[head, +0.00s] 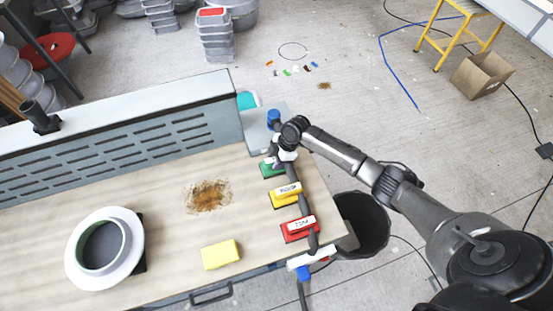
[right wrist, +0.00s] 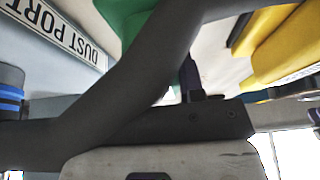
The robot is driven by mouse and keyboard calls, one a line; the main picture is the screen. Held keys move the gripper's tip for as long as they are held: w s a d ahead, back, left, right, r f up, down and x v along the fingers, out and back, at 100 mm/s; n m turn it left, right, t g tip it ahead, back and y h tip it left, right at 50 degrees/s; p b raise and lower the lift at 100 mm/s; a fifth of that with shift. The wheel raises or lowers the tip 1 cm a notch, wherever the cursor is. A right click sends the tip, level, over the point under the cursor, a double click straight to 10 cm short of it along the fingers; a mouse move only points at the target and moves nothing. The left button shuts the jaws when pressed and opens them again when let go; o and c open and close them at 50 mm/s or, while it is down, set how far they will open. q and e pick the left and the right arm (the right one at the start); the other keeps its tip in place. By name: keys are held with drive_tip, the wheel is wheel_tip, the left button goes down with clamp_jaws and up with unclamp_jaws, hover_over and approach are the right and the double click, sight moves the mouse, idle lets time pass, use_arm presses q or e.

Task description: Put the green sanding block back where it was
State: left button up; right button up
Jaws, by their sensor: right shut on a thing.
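The green sanding block (head: 269,169) is at the far end of a row of blocks on the right end of the bench, and only part of it shows. My right gripper (head: 281,158) is over it and shut on it. In the right wrist view, green (right wrist: 155,45) shows behind a dark curved hose that covers much of the grip. I cannot tell whether the block touches the bench. The yellow sanding block (head: 285,196) and the red sanding block (head: 299,230) lie nearer the front edge. My left gripper is not in view.
The dark hose (head: 311,238) runs beside the blocks. A "DUST PORT" label (right wrist: 62,35) and a blue fitting (head: 273,118) are close to the gripper. The bench also holds a yellow sponge (head: 221,254), brown dust (head: 208,196) and a white ring mould (head: 76,260). A black bin (head: 375,225) stands right.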

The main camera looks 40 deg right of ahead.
drive_tip(key=shift+f, duration=0.15)
drive_tip(key=o, duration=0.9)
drive_tip(key=v, duration=1.2)
drive_tip(key=shift+r, duration=0.2)
